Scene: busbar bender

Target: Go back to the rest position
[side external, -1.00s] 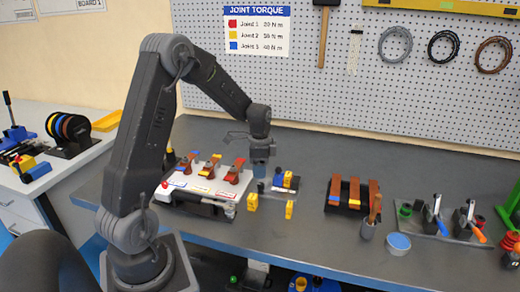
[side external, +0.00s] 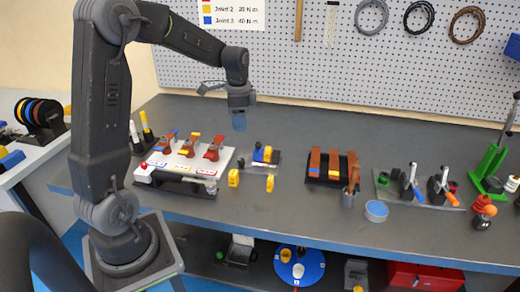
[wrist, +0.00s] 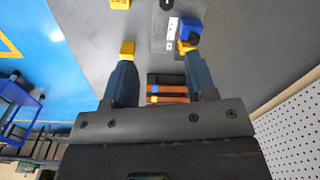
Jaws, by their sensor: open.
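My gripper (side external: 239,124) hangs in the air above the bench, pointing down, in the side external view. In the wrist view its two blue fingers (wrist: 160,78) stand wide apart with nothing between them. Below and to its right in the side view is a small fixture (side external: 264,155) with blue and yellow parts on a grey base. Two yellow blocks, one on the left (side external: 234,178) and one on the right (side external: 270,183), stand in front of that fixture. My gripper touches none of these.
A white board (side external: 180,162) with several brown bars and coloured pieces lies left of my gripper. A black rack (side external: 325,180) with brown bars, a cup (side external: 348,198) and a blue-topped tin (side external: 376,210) stand to the right. The pegboard (side external: 300,60) rises behind.

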